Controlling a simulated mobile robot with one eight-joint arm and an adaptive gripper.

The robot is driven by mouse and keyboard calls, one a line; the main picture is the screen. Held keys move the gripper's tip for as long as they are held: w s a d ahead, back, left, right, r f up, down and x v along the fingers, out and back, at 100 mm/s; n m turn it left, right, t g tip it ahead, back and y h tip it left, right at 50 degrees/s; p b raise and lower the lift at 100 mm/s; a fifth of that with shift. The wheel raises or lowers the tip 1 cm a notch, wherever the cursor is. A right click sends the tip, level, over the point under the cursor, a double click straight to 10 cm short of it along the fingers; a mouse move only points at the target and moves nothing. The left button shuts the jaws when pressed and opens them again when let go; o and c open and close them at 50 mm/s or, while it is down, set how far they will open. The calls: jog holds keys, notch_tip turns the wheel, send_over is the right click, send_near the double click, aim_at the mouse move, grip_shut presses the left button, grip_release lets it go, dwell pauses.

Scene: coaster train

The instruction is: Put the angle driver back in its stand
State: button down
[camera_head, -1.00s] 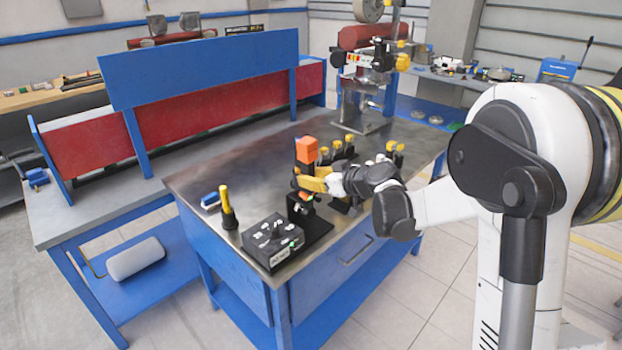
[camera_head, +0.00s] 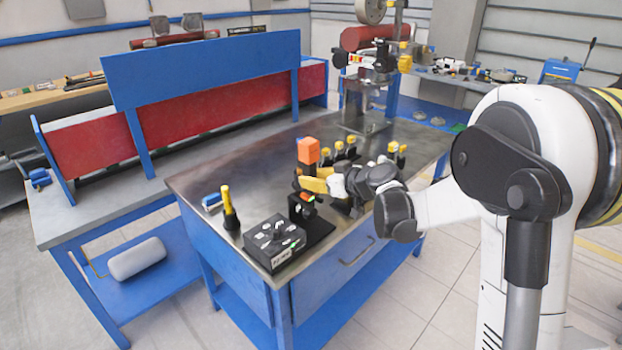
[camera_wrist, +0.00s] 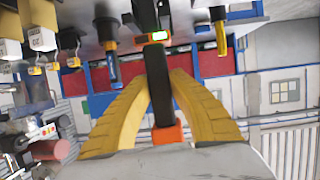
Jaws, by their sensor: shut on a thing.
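The angle driver has a dark body with an orange block (camera_head: 308,151) at its top in the head view. In the wrist view its black body (camera_wrist: 158,85) runs between my yellow fingers, with the orange end nearest the camera. My gripper (camera_head: 316,185) is shut on this body and holds it upright at the table's front part. The black stand (camera_head: 318,228) is on the tabletop under the driver. My gripper and the driver hide part of the stand, so I cannot tell whether the driver touches it.
A black control box (camera_head: 275,243) stands left of the stand. A yellow-topped black tool (camera_head: 229,212) and a small blue item (camera_head: 212,202) are further left. Several yellow-topped tools (camera_head: 340,150) stand behind my gripper. The metal tabletop (camera_head: 245,170) is clear at the back left.

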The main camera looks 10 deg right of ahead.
jog(key=shift+f+b, duration=0.65)
jog(key=shift+f, duration=0.05)
dwell(0.5)
jog(key=c, duration=1.2)
grip_release()
jog(key=shift+c, duration=0.2)
jog(key=shift+s, duration=0.15)
jog(key=v, duration=1.1)
jog(key=s+a+m+g+h, duration=0.3)
jog(key=s+a, duration=0.1)
jog(key=s, duration=1)
jog(key=s+d+f+m+h, duration=0.2)
jog(key=s, duration=0.5)
jog(key=s+d+f+m+g+h, duration=0.1)
jog(key=s+d+f+m+h, duration=0.1)
jog(key=s, duration=0.6)
jog(key=shift+d+h, duration=0.25)
jog(key=shift+h, duration=0.05)
